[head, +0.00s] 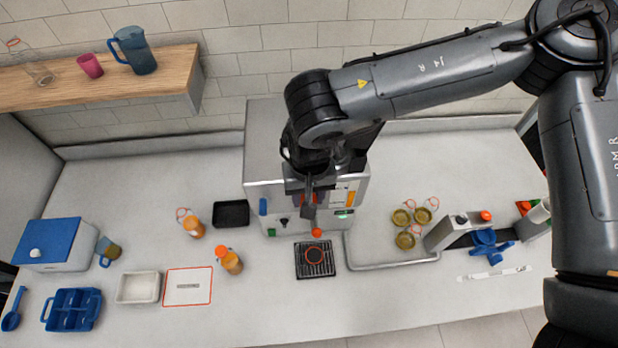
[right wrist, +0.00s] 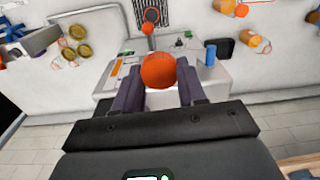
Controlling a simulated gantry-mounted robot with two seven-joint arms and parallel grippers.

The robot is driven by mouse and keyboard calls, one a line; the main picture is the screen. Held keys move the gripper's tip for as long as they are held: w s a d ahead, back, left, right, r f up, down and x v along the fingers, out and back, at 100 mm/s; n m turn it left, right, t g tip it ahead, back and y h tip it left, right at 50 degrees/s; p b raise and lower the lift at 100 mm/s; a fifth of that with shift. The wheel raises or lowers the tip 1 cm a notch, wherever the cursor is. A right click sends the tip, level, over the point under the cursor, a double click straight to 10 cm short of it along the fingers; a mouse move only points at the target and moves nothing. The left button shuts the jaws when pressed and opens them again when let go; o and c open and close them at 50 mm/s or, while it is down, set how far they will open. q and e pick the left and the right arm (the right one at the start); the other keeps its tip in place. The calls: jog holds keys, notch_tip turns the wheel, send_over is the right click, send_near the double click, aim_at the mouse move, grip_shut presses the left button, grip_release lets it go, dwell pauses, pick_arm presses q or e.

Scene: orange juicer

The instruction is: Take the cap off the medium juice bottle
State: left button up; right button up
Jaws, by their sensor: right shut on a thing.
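Two juice bottles stand left of the juicer. The nearer bottle (head: 231,262) has an orange cap (head: 221,251) on its top. The farther bottle (head: 194,228) shows a thin red ring at its neck and no solid cap. Which one is the medium bottle I cannot tell. My right gripper (head: 308,208) is high over the juicer, away from both bottles. In the right wrist view it is shut on an orange-red round thing (right wrist: 158,70), held between its fingertips; whether this is a cap or a fruit I cannot tell. My left gripper is out of view.
The juicer (head: 258,150) stands at the back, with a dark drip grate (head: 303,270) in front. A black tray (head: 231,213) is beside the bottles. A white tray (head: 122,290) and blue rack lie left. Brass-coloured jar lids (head: 405,240) are right.

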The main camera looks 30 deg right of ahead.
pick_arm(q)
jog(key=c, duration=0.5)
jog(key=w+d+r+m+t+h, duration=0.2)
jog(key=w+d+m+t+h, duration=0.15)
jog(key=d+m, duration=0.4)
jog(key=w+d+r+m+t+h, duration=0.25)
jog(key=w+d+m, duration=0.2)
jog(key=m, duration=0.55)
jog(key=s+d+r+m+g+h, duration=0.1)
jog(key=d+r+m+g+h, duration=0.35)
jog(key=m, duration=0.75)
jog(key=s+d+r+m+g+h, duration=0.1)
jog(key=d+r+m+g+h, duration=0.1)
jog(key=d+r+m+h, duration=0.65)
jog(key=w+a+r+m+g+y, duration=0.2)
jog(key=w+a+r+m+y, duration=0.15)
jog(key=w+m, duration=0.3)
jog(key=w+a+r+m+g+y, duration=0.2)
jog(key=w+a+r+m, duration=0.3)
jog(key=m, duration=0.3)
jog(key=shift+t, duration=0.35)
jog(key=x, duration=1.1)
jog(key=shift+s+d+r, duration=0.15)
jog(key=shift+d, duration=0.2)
pick_arm(e)
jog(key=a+r+n, duration=0.5)
jog(key=a+r, duration=0.1)
jog(key=a, duration=0.5)
jog(key=shift+a, duration=0.15)
